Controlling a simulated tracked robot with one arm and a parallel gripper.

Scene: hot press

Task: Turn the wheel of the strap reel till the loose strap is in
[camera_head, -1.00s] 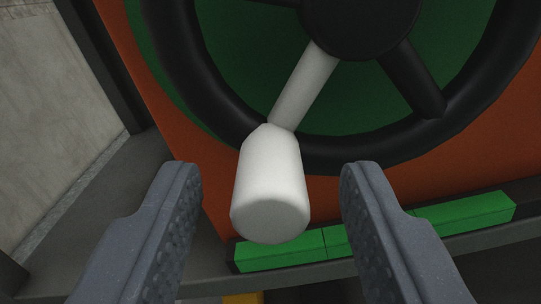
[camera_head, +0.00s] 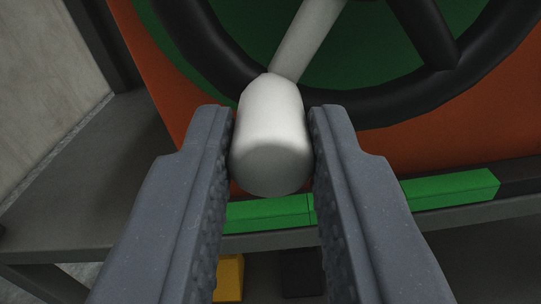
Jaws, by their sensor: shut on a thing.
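The wheel (camera_head: 375,108) is a black ring with spokes in front of a green disc (camera_head: 365,55) on an orange panel (camera_head: 470,135). One spoke (camera_head: 307,38) is white and runs down to a white knob (camera_head: 270,135) at the lower left of the rim. My gripper (camera_head: 271,140) has one finger on each side of the knob and is shut on it. The wheel's hub and upper part are out of view.
A green segmented bar (camera_head: 450,189) runs along a dark ledge below the wheel. A grey shelf surface (camera_head: 90,170) lies at left beside a concrete wall (camera_head: 45,80). A yellow block (camera_head: 229,278) and a dark block (camera_head: 302,272) show low down.

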